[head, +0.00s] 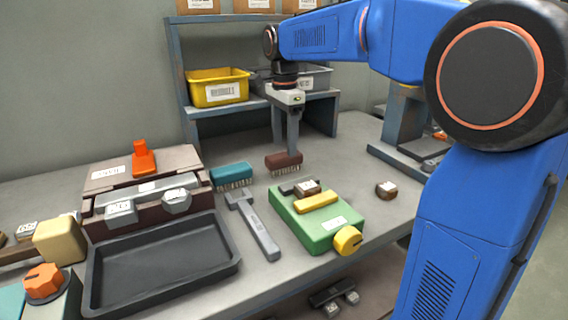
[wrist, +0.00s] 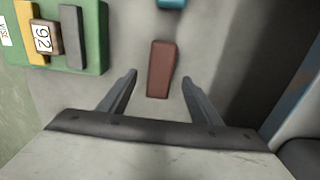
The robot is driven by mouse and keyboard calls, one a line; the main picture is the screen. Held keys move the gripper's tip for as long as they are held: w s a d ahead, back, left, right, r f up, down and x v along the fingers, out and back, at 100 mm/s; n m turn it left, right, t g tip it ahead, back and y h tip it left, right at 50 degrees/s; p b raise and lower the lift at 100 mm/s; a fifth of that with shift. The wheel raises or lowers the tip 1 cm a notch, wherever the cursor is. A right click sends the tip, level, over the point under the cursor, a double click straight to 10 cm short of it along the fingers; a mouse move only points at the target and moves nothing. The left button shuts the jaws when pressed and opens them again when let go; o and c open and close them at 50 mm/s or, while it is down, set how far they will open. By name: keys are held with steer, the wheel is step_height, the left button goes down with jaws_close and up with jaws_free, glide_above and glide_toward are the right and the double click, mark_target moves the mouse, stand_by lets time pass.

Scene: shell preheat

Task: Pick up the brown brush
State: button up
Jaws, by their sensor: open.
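The brown brush (head: 284,162) stands on the workbench with its bristles down, behind the green box. In the wrist view the brown brush (wrist: 161,69) lies just ahead of and between my fingers. My gripper (head: 292,150) points down above the brush in the head view, and one finger overlaps it. In the wrist view my gripper (wrist: 160,76) is open, with a finger on each side of the brush's near end and gaps on both sides. I see no contact.
A teal brush (head: 232,174) stands left of the brown one. A green box (head: 318,222) with a yellow knob lies in front, beside a grey hammer-like tool (head: 258,228). A dark tray (head: 160,265) is at front left. A shelf with a yellow bin (head: 218,88) stands behind.

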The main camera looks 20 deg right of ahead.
mark_target(284, 154)
steer(key=shift+f, duration=2.7)
steer(key=c, duration=1.2)
